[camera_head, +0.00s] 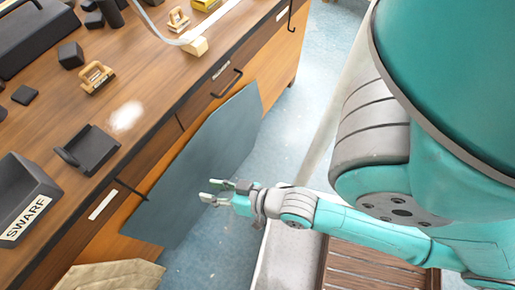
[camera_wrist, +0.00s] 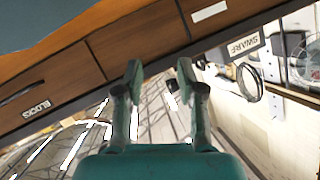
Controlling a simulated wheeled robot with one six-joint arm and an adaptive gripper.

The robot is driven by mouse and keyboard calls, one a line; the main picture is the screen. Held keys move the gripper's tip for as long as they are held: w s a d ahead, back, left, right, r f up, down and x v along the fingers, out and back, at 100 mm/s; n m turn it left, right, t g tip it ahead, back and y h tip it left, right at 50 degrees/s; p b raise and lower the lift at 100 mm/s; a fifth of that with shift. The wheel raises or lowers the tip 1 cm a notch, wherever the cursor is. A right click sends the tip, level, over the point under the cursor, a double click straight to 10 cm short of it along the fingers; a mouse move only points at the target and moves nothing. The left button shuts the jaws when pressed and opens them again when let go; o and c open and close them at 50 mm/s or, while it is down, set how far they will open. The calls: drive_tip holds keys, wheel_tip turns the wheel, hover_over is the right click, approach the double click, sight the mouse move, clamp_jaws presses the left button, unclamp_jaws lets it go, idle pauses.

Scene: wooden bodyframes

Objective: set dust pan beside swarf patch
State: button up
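A dark, open-sided tray that looks like the dust pan (camera_head: 88,150) sits on the wooden bench top near its front edge. A pale, whitish spot (camera_head: 126,115) lies on the bench just beyond it to the right; I cannot tell whether this is the swarf patch or a glare. My gripper (camera_head: 212,192) is off the bench's front side, to the right of and apart from the tray. In the wrist view its two fingers (camera_wrist: 160,78) stand apart with nothing between them. The tray and spot are not visible in the wrist view.
A dark box labelled SWARF (camera_head: 28,205) stands at the bench's left. Dark blocks (camera_head: 71,55) and a small wooden frame (camera_head: 96,77) lie farther back. A blue-grey panel (camera_head: 205,150) covers part of the bench front.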

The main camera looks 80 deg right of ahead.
drive_tip(key=s+r+n, duration=0.3)
drive_tip(key=s+n, duration=0.2)
drive_tip(key=s, duration=0.8)
drive_tip(key=shift+a+r+t, duration=0.25)
drive_tip(key=shift+a+t, duration=0.15)
